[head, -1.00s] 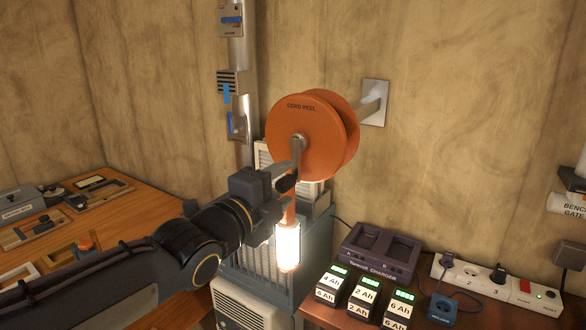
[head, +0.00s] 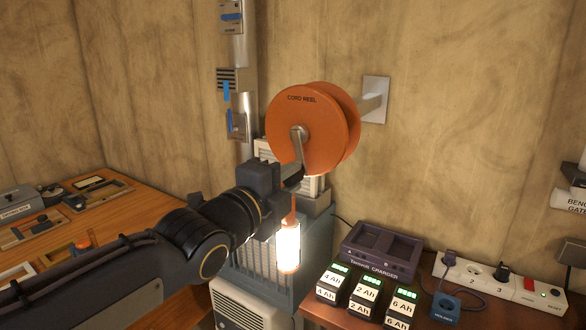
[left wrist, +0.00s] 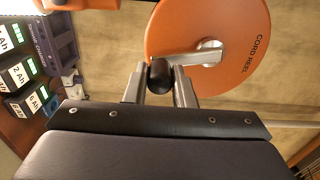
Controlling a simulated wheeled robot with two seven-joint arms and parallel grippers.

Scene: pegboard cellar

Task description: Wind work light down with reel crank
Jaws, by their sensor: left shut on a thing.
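The orange cord reel (head: 308,118) is mounted on the wall by a grey arm and plate. Its grey crank (head: 298,148) points down from the hub, with a dark knob at the end. My left gripper (head: 289,178) is at the crank's lower end. In the left wrist view the fingers (left wrist: 160,84) are shut around the black knob (left wrist: 160,76), and the crank arm (left wrist: 205,56) runs from it to the reel (left wrist: 205,30). My right gripper is not in view.
A purple charger (head: 380,252), several battery packs (head: 363,297) and a power strip (head: 495,282) sit on the bench at right. A wooden workbench (head: 130,207) is at left.

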